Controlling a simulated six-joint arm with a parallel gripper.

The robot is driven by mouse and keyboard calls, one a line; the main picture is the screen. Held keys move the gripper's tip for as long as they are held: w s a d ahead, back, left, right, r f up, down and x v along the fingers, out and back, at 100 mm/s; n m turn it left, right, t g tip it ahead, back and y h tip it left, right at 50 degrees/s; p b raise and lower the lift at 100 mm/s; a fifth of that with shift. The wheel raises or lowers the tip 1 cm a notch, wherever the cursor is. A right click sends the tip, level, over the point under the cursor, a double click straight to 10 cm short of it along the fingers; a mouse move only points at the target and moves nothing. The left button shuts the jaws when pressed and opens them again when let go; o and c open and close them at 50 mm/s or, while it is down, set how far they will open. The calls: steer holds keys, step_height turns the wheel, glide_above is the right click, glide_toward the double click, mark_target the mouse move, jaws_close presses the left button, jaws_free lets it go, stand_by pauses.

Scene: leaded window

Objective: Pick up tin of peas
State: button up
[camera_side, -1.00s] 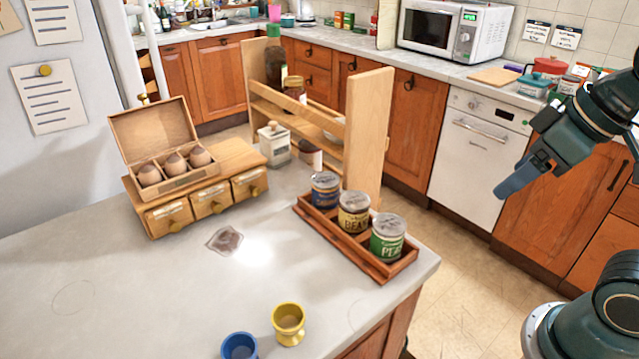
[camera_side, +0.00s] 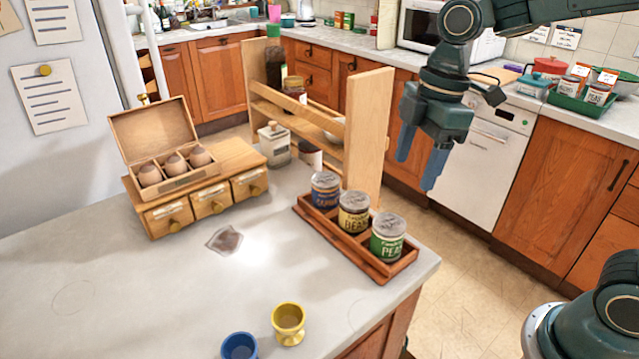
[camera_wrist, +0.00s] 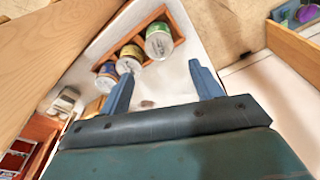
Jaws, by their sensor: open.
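The tin of peas (camera_side: 387,238) has a green label and a silver lid. It stands upright at the near right end of a wooden tray (camera_side: 400,269), beside a yellow-labelled beans tin (camera_side: 354,213) and a blue-labelled tin (camera_side: 325,191). In the wrist view the green tin (camera_wrist: 159,42) is at the top, in the wooden tray (camera_wrist: 178,24). My gripper (camera_side: 418,172) is open and empty, with blue fingers pointing down. It is in the air above and to the right of the tins, touching nothing. The fingers (camera_wrist: 165,78) show apart in the wrist view.
A tall wooden rack (camera_side: 367,130) stands directly behind the tray. A drawer box (camera_side: 200,190) with an open egg case sits at the left. A blue cup (camera_side: 239,346) and a yellow cup (camera_side: 289,322) stand at the front. The worktop's left front is clear.

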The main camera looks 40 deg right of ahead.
mark_target(390, 223)
steer(key=shift+w+a+f+n, duration=0.15)
steer(key=shift+w+f+n, duration=0.05)
steer(key=shift+w+n, duration=0.1)
steer(key=shift+w+a+f, duration=0.1)
steer(key=shift+a+f, duration=0.1)
steer(key=shift+f, duration=1.2)
steer(key=shift+w+a+f, duration=0.1)
steer(key=shift+a+f, duration=0.1)
steer(key=shift+f, duration=1.25)
steer(key=shift+a+f, duration=0.2)
steer(key=shift+f, duration=1.2)
steer(key=shift+f, duration=0.1)
steer(key=shift+w+a+f, duration=0.1)
steer(key=shift+a+f, duration=0.1)
steer(key=shift+f, duration=1.05)
steer(key=shift+w+a+f, duration=0.1)
steer(key=shift+a+f, duration=0.1)
steer(key=shift+f, duration=1)
steer(key=c, duration=0.9)
